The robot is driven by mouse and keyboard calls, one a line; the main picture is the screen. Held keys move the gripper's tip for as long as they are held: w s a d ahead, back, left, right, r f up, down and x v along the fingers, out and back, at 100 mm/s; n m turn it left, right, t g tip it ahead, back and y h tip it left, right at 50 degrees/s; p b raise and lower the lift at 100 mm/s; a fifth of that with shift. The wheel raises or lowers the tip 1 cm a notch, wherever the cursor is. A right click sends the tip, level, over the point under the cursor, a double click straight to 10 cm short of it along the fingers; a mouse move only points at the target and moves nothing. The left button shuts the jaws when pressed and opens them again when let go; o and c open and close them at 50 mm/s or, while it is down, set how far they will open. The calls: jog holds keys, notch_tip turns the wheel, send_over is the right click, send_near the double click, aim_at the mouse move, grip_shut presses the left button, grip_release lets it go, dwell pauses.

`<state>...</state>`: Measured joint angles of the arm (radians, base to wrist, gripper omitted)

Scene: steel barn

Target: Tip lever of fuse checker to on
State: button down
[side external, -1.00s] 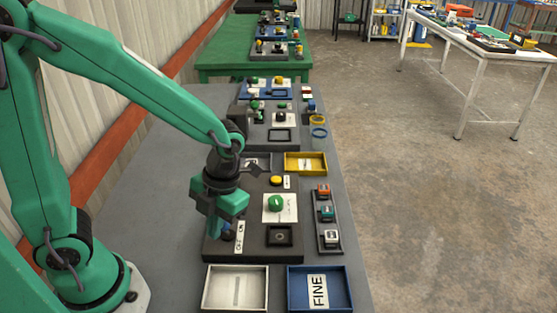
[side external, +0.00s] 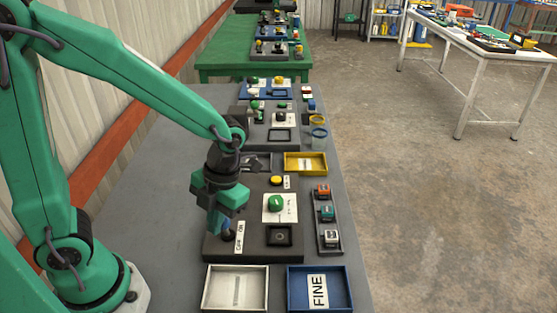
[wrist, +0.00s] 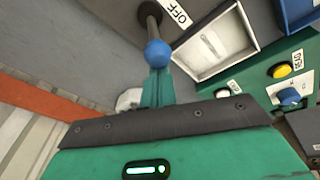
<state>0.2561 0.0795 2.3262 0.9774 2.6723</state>
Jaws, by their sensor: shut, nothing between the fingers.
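The fuse checker (side external: 213,249) is a dark grey box on the bench, with a yellow button (side external: 276,181), a green knob (side external: 275,203) and a square socket (side external: 279,236). Its lever has a dark round base, a short rod and a blue ball (wrist: 157,53), clearest in the wrist view. An OFF/ON label (side external: 240,237) lies beside the base; only OFF (wrist: 178,12) shows in the wrist view. My gripper (side external: 224,222) is shut and empty over the lever. Its fingertips (wrist: 157,78) are right at the ball; I cannot tell whether they touch. Which way the lever leans is unclear.
A white tray (side external: 235,308) and a blue tray marked FINE (side external: 349,304) stand in front. A black rack (side external: 321,248) with several fuses is at the right. A yellow tray (side external: 305,173) and another checker station stand behind. Bare bench lies left of the checker.

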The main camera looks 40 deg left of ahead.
jog(key=shift+w+a+r, duration=0.2)
jog(key=shift+w+a, duration=0.4)
jog(key=shift+w+a+r, duration=0.15)
jog(key=shift+w+a, duration=0.4)
jog(key=shift+w, duration=0.05)
jog(key=shift+w+a+f+h, duration=0.1)
jog(key=shift+w+a+h, duration=0.2)
jog(key=shift+w+a, duration=0.85)
jog(key=shift+s+d+f, duration=0.1)
jog(key=shift+d+f, duration=0.05)
jog(key=shift+d, duration=0.05)
jog(key=shift+s+d+f, duration=0.25)
jog(key=shift+s+d, duration=0.1)
jog(key=shift+d, duration=0.05)
jog(key=shift+s+r, duration=0.1)
jog(key=w+a+r, duration=0.2)
jog(key=a+r, duration=0.1)
jog(key=r, duration=0.5)
jog(key=shift+w+a, duration=0.35)
